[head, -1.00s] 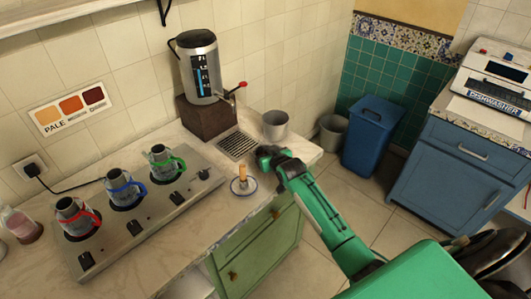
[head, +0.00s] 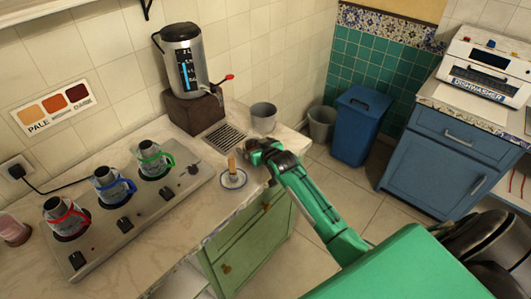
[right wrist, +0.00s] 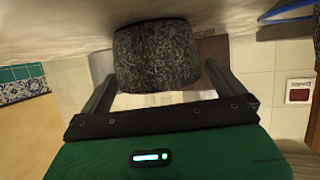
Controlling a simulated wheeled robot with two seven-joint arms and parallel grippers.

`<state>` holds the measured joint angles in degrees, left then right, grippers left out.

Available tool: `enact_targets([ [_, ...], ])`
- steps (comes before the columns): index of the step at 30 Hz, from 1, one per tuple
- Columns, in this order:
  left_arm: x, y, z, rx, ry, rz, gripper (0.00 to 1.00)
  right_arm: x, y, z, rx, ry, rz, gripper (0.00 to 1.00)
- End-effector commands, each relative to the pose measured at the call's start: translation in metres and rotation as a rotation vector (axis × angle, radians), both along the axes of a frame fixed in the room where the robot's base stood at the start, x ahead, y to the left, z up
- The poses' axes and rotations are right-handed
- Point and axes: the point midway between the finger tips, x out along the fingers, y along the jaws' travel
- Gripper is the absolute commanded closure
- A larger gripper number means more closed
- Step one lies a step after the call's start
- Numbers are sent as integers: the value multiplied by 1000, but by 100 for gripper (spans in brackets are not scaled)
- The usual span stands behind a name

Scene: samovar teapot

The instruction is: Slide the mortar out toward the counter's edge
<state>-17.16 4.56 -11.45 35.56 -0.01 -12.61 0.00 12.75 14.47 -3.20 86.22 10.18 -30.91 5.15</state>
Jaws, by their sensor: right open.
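The mortar (right wrist: 155,57) is a dark, speckled stone piece in the right wrist view, where the picture is upside down and the counter is at the top. It stands between the two fingers of my right gripper (right wrist: 160,85), which are open around its sides. I cannot tell whether either finger touches it. My left gripper is out of view.
The samovar (head: 185,60) and drip grille (head: 224,137) are further back. A burner plate (head: 130,190) with several small pots fills the left.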

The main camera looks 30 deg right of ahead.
Motion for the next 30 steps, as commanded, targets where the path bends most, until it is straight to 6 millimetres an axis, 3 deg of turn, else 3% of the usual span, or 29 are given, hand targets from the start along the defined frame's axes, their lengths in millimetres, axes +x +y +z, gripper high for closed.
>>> enact_targets([
  [18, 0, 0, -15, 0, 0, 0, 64, -94, 1, 37, -2, -1, 1, 0],
  [24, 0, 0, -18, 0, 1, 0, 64, -113, 0, 46, -1, -1, -1, 0],
  [30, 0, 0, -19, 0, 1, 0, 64, -119, 1, 49, -1, 0, -1, 0],
])
